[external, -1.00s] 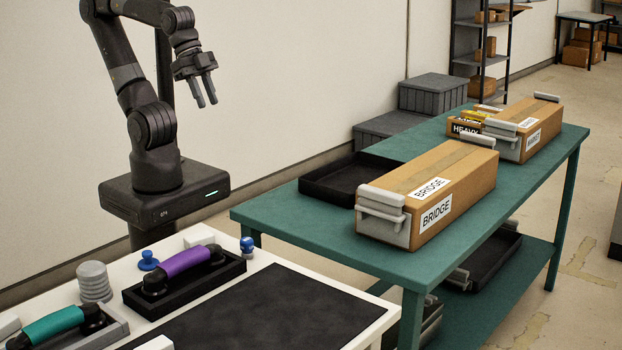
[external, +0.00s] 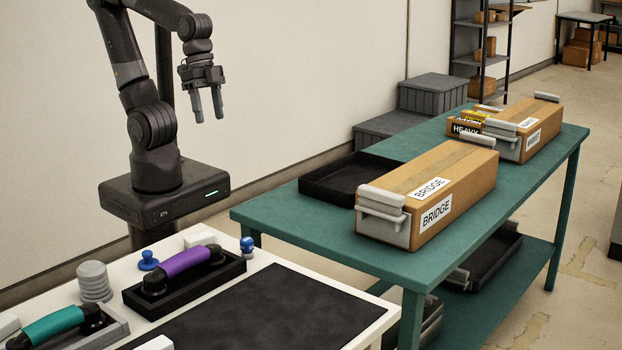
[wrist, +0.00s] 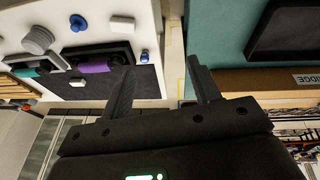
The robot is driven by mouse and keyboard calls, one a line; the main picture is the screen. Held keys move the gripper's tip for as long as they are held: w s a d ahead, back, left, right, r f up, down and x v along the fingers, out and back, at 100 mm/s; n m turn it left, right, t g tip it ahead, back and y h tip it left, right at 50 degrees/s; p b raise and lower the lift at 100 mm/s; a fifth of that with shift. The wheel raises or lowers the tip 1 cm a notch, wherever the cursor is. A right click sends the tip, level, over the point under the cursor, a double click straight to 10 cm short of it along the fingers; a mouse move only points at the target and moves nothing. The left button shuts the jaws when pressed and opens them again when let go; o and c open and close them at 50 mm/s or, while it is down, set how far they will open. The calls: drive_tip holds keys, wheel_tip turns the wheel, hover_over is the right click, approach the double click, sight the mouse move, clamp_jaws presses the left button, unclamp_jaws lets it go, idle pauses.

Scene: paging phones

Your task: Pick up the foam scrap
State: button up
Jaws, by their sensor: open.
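My gripper (external: 207,117) is open and empty, held high with its fingers pointing down, above and behind the white table. In the wrist view the spread fingers (wrist: 160,88) show nothing between them but floor and table edges. Two pale blocks could be the foam scrap, and I cannot tell which is it. One white block (external: 199,236) lies behind the purple handset, and it shows in the wrist view (wrist: 122,23). Another pale piece (external: 155,343) is at the near edge of the dark mat, also in the wrist view (wrist: 77,83).
The white table holds a purple handset (external: 184,262) in a black cradle, a teal handset (external: 53,325), a grey ribbed stack (external: 95,281), blue knobs (external: 148,260) and a dark mat (external: 270,315). The green table (external: 305,220) carries a black tray (external: 322,190) and BRIDGE carton (external: 455,185).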

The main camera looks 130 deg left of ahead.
drive_tip(key=w+d+f+n+g+h, duration=0.2)
drive_tip(key=w+f+n+g+h, duration=0.35)
drive_tip(key=f, duration=0.55)
drive_tip(key=n+h, duration=0.7)
drive_tip(key=n, duration=0.1)
approach(201, 235)
drive_tip(key=shift+g, duration=0.35)
drive_tip(key=x, duration=1)
drive_tip(key=shift+w+f, duration=0.15)
drive_tip(key=shift+w, duration=0.05)
drive_tip(key=shift+c, duration=0.5)
drive_tip(key=c, duration=0.9)
drive_tip(key=shift+c, duration=0.2)
drive_tip(key=shift+r, duration=5.05)
